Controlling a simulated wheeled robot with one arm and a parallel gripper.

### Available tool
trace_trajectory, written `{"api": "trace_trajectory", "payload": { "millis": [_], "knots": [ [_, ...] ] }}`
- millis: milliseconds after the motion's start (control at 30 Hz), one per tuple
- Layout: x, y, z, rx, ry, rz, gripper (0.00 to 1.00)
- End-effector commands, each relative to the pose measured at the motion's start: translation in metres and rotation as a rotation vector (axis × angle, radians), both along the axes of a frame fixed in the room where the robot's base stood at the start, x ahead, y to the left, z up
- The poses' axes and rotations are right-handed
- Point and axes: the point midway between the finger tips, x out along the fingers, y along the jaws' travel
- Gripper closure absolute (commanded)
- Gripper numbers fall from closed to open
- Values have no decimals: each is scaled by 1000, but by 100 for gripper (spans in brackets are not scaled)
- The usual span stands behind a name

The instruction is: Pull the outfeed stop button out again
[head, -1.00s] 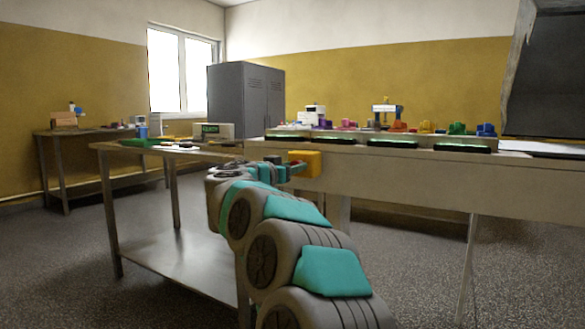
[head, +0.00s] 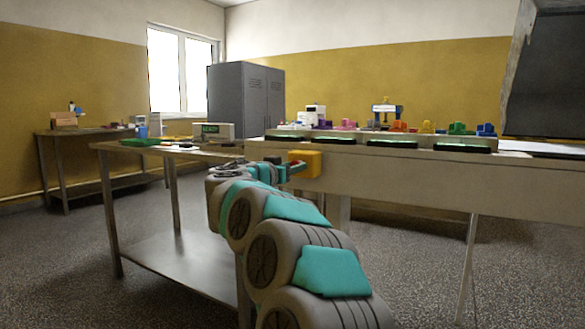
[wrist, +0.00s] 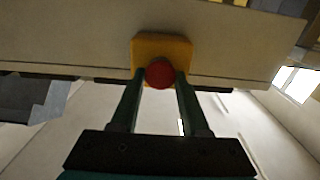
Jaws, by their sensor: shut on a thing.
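The outfeed stop button is a round red button (wrist: 160,73) on a yellow box (wrist: 165,47) fixed to the side of the long pale conveyor frame. In the wrist view my gripper (wrist: 160,78) has a finger on each side of the red button and is shut on it. In the head view the yellow box (head: 305,163) sits at the left end of the frame. My gripper (head: 290,168) reaches it from the left there. The button itself is mostly hidden by the fingers in the head view. I cannot tell how far the button stands out.
The conveyor frame (head: 430,180) runs to the right, with dark trays and coloured pieces on top. A steel table (head: 180,152) with a green-display device (head: 213,131) stands left of the box. A grey cabinet (head: 245,100) and another table (head: 85,132) stand behind.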

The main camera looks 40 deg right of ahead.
Motion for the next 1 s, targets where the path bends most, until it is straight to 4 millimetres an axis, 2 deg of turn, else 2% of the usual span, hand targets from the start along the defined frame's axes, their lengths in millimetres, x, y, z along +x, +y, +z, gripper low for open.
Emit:
{"api": "trace_trajectory", "payload": {
  "millis": [267, 700, 733, 1000],
  "knots": [
    [-4, 9, 5, 1, 2, 0, 100],
    [-5, 15, 0, 0, -1, 3, 100],
    [-5, 15, 0, 0, -1, 3, 52],
    [-5, 14, 0, 0, -1, 2, 25]
  ]
}}
